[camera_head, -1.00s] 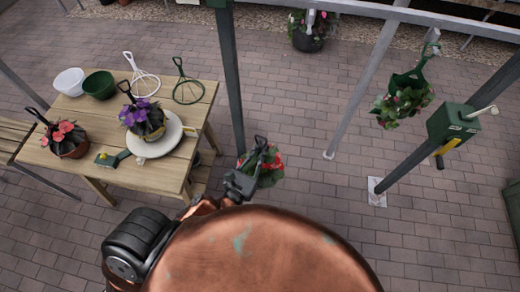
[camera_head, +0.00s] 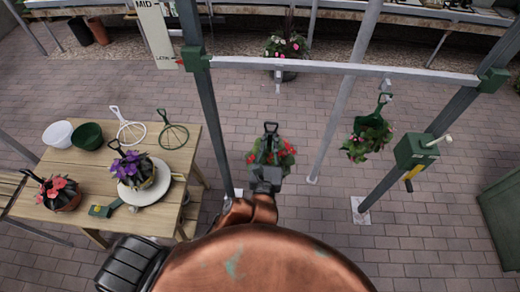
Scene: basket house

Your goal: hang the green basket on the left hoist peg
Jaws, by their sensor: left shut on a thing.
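My left gripper (camera_head: 266,178) is shut on a planted basket with red flowers (camera_head: 286,155). The basket hangs upright, with a dark hook-shaped hanger handle (camera_head: 270,127) on top. Its bowl is mostly hidden by leaves and my gripper, so its colour is unclear. The left hoist peg (camera_head: 278,82) points down from the pale crossbar, farther up the picture than the handle and apart from it. Another basket (camera_head: 368,138), with a green hanger and pink flowers, hangs at the right peg (camera_head: 386,86). My right gripper is out of view.
The crossbar (camera_head: 340,69) runs between a left post (camera_head: 205,110) and a right post with a green winch box (camera_head: 415,150). A wooden table (camera_head: 95,165) at left bears potted flowers, white and green bowls and loose hangers.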

